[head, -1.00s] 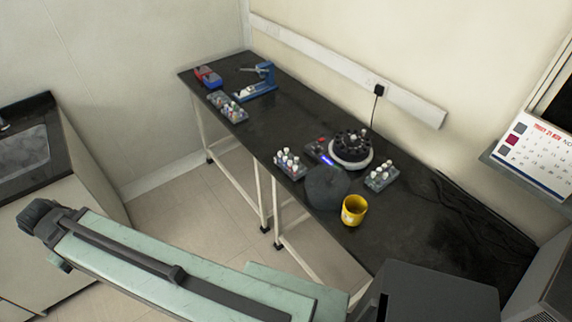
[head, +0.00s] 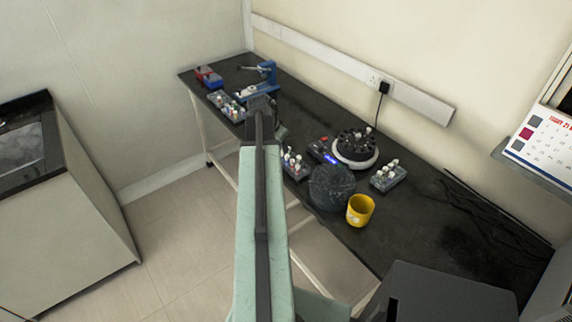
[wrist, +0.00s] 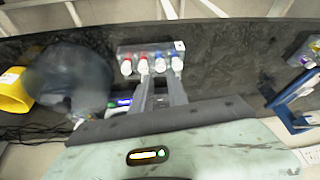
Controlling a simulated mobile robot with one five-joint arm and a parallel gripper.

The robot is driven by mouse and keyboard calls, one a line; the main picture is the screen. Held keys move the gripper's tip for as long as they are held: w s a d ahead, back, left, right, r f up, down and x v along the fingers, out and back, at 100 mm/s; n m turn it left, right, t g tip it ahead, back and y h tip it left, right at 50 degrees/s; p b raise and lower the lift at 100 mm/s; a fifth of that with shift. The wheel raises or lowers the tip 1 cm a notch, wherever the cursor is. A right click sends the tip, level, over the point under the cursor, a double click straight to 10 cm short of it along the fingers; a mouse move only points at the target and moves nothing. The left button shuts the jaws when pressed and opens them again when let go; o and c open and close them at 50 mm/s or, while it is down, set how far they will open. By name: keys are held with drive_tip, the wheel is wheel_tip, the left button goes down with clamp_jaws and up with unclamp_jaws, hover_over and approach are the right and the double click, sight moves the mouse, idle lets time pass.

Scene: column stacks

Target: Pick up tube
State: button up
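Capped tubes stand in several small racks, and I cannot tell which one the task names. One rack (head: 294,170) sits at the bench's front edge, partly beside my arm. Another rack (head: 388,178) stands right of the centrifuge. A third (head: 222,103) is at the far left, partly hidden by my arm. In the wrist view, a grey rack (wrist: 158,49) holds tubes with red (wrist: 143,66) and white caps. My gripper (wrist: 160,84) points toward it; its two grey fingers are apart, with no tube visibly held. In the head view my arm hides the fingers.
The dark bench (head: 440,220) also bears a round centrifuge (head: 355,150), a dark rounded object (head: 331,188), a yellow cup (head: 360,211), a blue stand (head: 268,75) and a red-and-blue item (head: 209,76). Loose black cables (head: 480,205) lie at right.

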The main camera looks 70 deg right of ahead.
sight(286, 156)
drive_tip(key=b+x, duration=0.2)
drive_tip(key=shift+f+b, duration=0.3)
drive_tip(key=shift+f, duration=0.15)
drive_tip(key=b+x, duration=0.5)
drive_tip(key=shift+w+d+f, duration=0.1)
drive_tip(key=shift+w, duration=0.05)
clamp_jaws()
